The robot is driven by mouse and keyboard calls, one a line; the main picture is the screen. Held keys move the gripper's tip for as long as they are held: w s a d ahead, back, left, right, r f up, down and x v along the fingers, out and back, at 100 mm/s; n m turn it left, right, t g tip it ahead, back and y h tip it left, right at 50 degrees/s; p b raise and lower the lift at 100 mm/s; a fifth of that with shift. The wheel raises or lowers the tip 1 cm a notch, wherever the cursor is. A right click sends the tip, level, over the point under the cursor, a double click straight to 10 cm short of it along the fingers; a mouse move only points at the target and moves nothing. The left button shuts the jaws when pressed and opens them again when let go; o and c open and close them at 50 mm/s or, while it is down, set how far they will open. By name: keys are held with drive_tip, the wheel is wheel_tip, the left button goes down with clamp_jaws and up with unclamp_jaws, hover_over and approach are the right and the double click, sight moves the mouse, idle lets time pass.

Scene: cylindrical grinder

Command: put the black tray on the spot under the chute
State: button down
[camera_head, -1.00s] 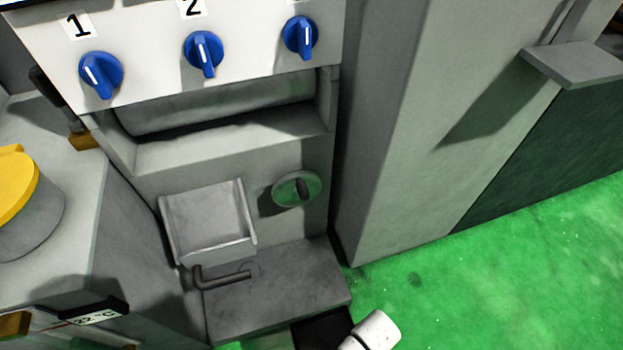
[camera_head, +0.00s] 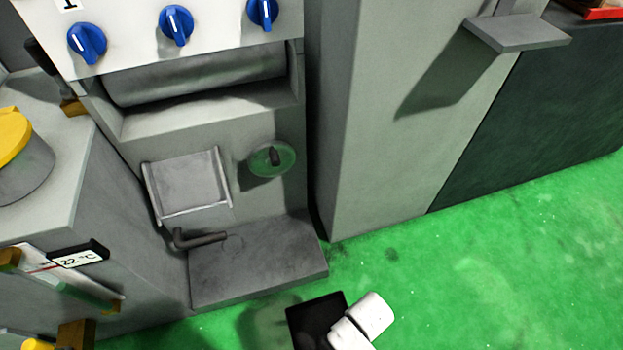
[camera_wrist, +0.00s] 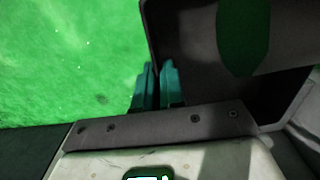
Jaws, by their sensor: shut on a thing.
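The black tray (camera_head: 314,318) shows in the head view at the bottom, over the green floor in front of the machine. My white wrist partly covers it. In the wrist view the dark tray (camera_wrist: 200,50) fills the upper right, and my gripper (camera_wrist: 158,72) has its teal fingers shut on the tray's edge. The grey chute (camera_head: 190,186) slopes out of the machine front. Below it is a flat grey ledge (camera_head: 262,262), bare apart from a bent dark pipe (camera_head: 200,240) at its back left. The tray is in front of the ledge, apart from it.
A round green-rimmed disc with a dark handle (camera_head: 272,159) sits right of the chute. A grey column (camera_head: 375,130) and a small shelf (camera_head: 518,33) stand to the right. A thermometer strip (camera_head: 75,257) is at left. Green floor at right is clear.

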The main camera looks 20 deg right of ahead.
drive_tip(key=w+d+r, duration=0.3)
drive_tip(key=w+r, duration=2)
drive_tip(key=w, duration=0.2)
wheel_tip(320, 180, up, 25)
drive_tip(key=p, duration=2.6)
drive_tip(key=s+f, duration=0.3)
drive_tip(key=s, duration=0.6)
drive_tip(key=shift+s+a+f, duration=0.15)
drive_tip(key=shift+a, duration=0.05)
